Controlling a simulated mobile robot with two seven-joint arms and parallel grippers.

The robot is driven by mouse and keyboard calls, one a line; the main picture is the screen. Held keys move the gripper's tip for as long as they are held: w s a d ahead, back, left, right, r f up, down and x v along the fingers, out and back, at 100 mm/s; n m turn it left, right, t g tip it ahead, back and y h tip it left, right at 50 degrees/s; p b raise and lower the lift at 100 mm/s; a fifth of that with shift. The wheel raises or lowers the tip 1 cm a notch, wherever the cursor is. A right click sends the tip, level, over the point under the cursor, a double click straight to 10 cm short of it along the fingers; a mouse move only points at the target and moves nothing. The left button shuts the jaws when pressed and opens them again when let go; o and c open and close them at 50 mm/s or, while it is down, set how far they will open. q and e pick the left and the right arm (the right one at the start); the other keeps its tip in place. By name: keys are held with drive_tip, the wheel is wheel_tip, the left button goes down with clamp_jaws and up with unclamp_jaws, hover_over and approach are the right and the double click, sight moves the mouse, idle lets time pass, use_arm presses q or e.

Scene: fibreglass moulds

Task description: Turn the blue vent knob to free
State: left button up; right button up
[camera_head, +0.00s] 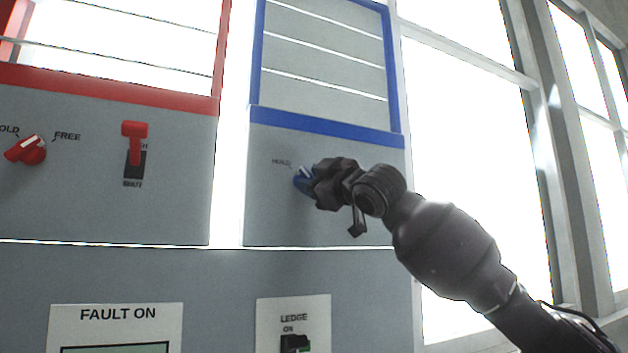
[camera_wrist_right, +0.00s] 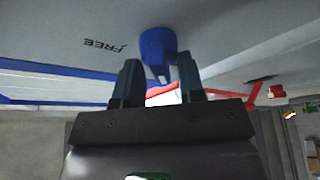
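The blue vent knob (camera_head: 301,181) is on the grey panel under the blue-framed vent. Its white mark shows on the upper side, near the HOLD label (camera_head: 282,162); the gripper hides part of the knob and its right side. My right gripper (camera_head: 318,183) is at the knob, coming from the right. In the right wrist view, the blue knob (camera_wrist_right: 158,48) sits at the fingertips, its lower part between the two spread fingers (camera_wrist_right: 160,72). I cannot tell whether they touch it. The FREE label (camera_wrist_right: 105,45) shows left of the knob. My left gripper is not in view.
A red knob (camera_head: 27,149) with HOLD and FREE labels and a red switch (camera_head: 134,143) are on the left panel. A LEDGE switch (camera_head: 295,343) and a FAULT ON plate (camera_head: 117,315) are below. Bright windows stand at the right.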

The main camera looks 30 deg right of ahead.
drive_tip(key=c, duration=0.3)
drive_tip(key=shift+c, duration=0.2)
